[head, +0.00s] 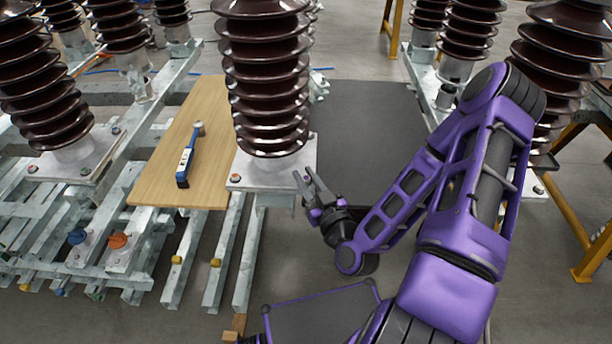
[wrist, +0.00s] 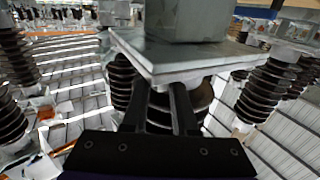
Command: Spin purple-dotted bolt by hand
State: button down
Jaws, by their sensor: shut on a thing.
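My gripper (head: 303,173) is at the front right corner of the light grey base plate (head: 262,178) under the central brown ribbed insulator (head: 265,85). In the wrist view, the fingers of my gripper (wrist: 164,90) reach up to the underside of the plate (wrist: 180,62) at its near edge. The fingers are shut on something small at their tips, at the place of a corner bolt. That bolt is hidden by the fingers and plate, and no purple dot shows in either view.
A blue and white tool (head: 187,160) lies on the wooden board (head: 150,180) at left. A dark mat (head: 365,135) is behind my gripper. More ribbed insulators stand on both sides. Steel beams (head: 225,250) run below the plate. Grey floor is open at lower right.

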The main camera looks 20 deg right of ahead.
jog(key=m+h, duration=0.2)
jog(key=h, duration=0.2)
jog(key=shift+w+a+m, duration=0.1)
jog(key=shift+m, duration=0.3)
jog(key=shift+f+m+h, duration=0.2)
jog(key=shift+m+h, duration=0.5)
jog(key=shift+h, duration=0.6)
jog(key=shift+m+h, duration=0.3)
jog(key=shift+a+r+m+g+h, duration=0.15)
jog(key=shift+m+g+h, duration=0.15)
jog(key=shift+m+h, duration=0.35)
jog(key=shift+m+g+h+p, duration=0.3)
jog(key=shift+h+p, duration=0.2)
jog(key=shift+h, duration=0.25)
jog(key=c, duration=0.9)
grip_release()
jog(key=shift+r, duration=0.1)
jog(key=shift+o, duration=1)
jog(key=shift+d, duration=0.2)
jog(key=shift+s, duration=0.25)
